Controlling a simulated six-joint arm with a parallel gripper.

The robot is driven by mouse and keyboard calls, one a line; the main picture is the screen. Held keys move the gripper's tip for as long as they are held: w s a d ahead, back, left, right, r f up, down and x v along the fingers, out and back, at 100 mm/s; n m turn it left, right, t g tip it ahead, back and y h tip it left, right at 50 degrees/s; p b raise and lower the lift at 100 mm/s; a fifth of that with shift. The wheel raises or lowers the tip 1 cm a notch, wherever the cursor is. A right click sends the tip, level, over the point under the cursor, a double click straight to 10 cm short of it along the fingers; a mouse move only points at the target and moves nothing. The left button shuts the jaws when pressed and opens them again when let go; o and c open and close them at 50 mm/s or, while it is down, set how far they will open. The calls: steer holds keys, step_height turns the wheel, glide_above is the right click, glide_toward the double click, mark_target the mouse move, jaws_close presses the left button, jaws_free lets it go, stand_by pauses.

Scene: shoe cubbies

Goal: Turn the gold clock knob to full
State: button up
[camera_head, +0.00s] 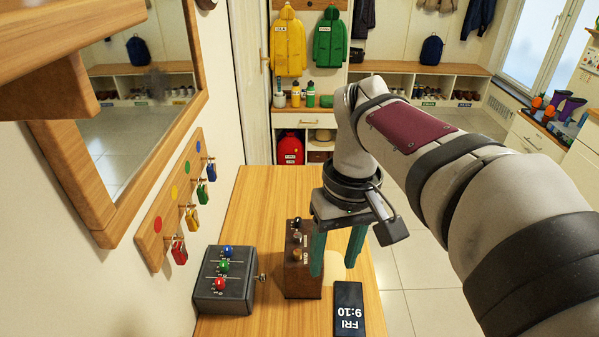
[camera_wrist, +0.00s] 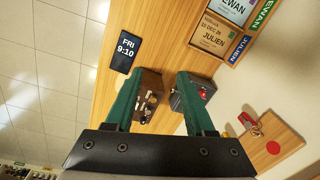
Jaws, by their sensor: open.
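A brown wooden box (camera_head: 303,281) stands on the wooden bench top with a row of small knobs on its upper face. One knob is black (camera_head: 297,222); a brownish-gold knob (camera_head: 296,253) sits at the near end of the row. The clock marking is too small to make out. In the wrist view the box (camera_wrist: 150,82) shows between my fingers, closer to the left one. My gripper (camera_head: 336,258) has teal fingers pointing down, open and empty. In the head view it is at the box's right side, the left finger overlapping the box's edge. I cannot tell if they touch.
A dark grey box (camera_head: 222,298) with blue, green and red knobs stands left of the wooden box. A black phone-like display (camera_head: 348,310) reading FRI 9:10 lies at the right front. The bench is clear farther back.

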mark_target(297, 252)
steer(key=w+a+n, duration=0.3)
steer(key=w+n, duration=0.1)
steer(key=w, duration=0.3)
steer(key=w+a+n, duration=0.3)
steer(key=w+n, duration=0.1)
steer(key=w, duration=0.4)
steer(key=shift+h, duration=0.4)
steer(key=f, duration=1.6)
steer(key=shift+d+f, duration=0.2)
steer(key=shift+f, duration=0.1)
jaws_close()
